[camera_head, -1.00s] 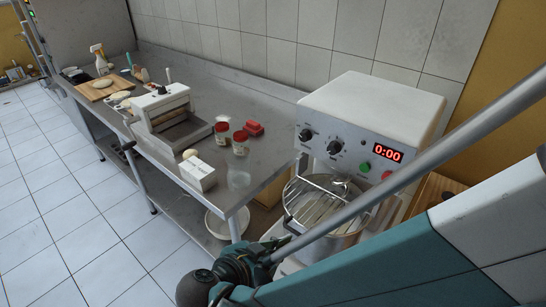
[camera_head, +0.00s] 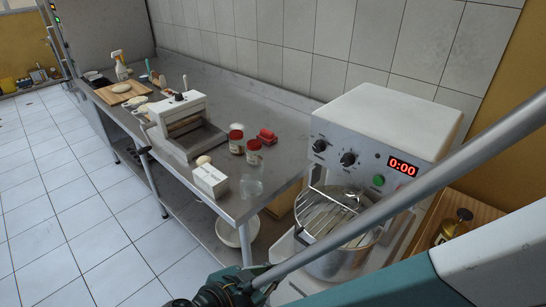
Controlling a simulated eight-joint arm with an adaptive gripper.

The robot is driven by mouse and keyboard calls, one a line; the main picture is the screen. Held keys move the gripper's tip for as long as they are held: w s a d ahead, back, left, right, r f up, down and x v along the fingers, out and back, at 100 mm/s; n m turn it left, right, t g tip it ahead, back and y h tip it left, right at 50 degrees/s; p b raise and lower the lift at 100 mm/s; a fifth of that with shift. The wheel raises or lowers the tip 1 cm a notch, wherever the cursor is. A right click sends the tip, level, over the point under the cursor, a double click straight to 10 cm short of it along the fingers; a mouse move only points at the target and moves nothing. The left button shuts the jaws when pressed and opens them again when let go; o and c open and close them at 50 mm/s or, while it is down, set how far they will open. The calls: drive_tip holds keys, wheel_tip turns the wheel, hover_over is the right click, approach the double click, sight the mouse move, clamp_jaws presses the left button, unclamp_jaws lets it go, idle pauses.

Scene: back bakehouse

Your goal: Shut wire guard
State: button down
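The wire guard (camera_head: 326,214) is a silver grille of curved bars at the mixer's bowl, just left of my grey arm link. It sits at a slant over the bowl's mouth, and the inside of the bowl shows beside it. How far open it stands is hard to tell. The steel bowl (camera_head: 340,262) is partly hidden behind my arm link. The white mixer (camera_head: 392,118) has black knobs, a green button (camera_head: 378,181) and a red display (camera_head: 402,167) reading 0:00. My gripper is not in view; only my arm's links and a teal joint show along the bottom.
The steel table (camera_head: 285,118) left of the mixer holds a white dough roller (camera_head: 183,118), red-lidded jars (camera_head: 254,153), a white box (camera_head: 210,180) and a cutting board (camera_head: 122,93). A tiled wall stands behind. A wooden surface (camera_head: 470,208) lies right. The floor at left is clear.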

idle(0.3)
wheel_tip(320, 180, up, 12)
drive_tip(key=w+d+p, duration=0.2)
drive_tip(key=p, duration=0.7)
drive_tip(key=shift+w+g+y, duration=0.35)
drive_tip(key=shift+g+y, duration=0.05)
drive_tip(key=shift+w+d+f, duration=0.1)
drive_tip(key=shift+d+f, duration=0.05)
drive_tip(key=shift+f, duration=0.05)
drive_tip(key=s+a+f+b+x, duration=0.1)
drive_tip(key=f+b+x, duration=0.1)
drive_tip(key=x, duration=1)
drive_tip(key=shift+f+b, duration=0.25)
drive_tip(key=shift+b, duration=0.65)
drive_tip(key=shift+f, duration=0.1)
